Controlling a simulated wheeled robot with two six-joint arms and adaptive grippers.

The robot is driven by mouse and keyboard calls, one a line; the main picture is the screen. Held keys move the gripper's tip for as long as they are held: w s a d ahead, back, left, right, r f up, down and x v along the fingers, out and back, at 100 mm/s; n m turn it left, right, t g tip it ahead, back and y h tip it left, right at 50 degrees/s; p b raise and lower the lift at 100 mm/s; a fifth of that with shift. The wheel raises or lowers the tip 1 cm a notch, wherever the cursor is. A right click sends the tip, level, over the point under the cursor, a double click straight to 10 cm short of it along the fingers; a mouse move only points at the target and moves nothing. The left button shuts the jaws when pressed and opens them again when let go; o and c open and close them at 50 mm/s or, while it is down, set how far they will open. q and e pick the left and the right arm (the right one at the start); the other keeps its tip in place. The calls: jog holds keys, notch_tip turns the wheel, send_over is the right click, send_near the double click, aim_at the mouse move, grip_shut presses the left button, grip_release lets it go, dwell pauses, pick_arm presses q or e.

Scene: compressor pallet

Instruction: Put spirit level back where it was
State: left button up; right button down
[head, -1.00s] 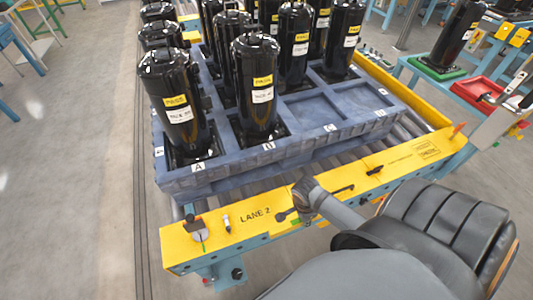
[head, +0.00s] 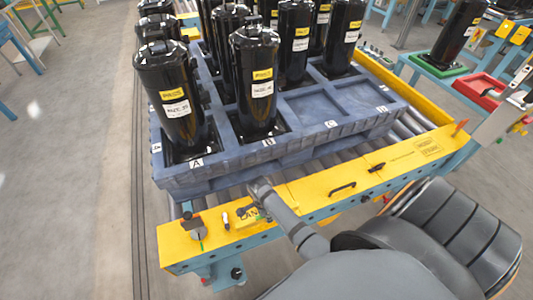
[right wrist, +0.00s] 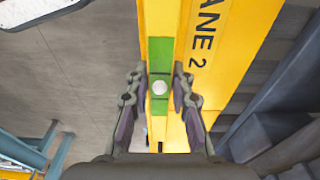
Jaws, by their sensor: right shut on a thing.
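In the right wrist view my right gripper (right wrist: 159,74) is shut on the spirit level (right wrist: 160,105), a short green bar with a round white spot in its middle. The level lies between the two fingers, over the yellow rail (right wrist: 228,60) beside the LANE 2 lettering. In the head view my right gripper (head: 254,204) is over the left part of the yellow rail (head: 305,192), near the lettering. Most of the level is hidden there by the gripper, and I cannot tell whether it touches the rail. My left gripper is not in view.
A black handle (head: 341,187) is to the right. Behind stands a blue pallet (head: 225,173) with several black compressors (head: 257,80).

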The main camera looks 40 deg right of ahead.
jog(key=shift+w+a+f+b, duration=0.15)
jog(key=shift+f+b, duration=0.25)
jog(key=shift+f, duration=1.35)
jog(key=shift+f, duration=0.15)
jog(key=c, duration=1.2)
grip_release()
jog(key=shift+o, duration=0.2)
jog(key=r, duration=0.4)
jog(key=a+r+p, duration=0.1)
jog(key=r, duration=0.3)
jog(key=r+p, duration=0.1)
jog(key=r, duration=0.3)
jog(key=shift+w+a+r, duration=0.1)
jog(key=shift+w+a, duration=0.05)
jog(key=shift+a, duration=0.05)
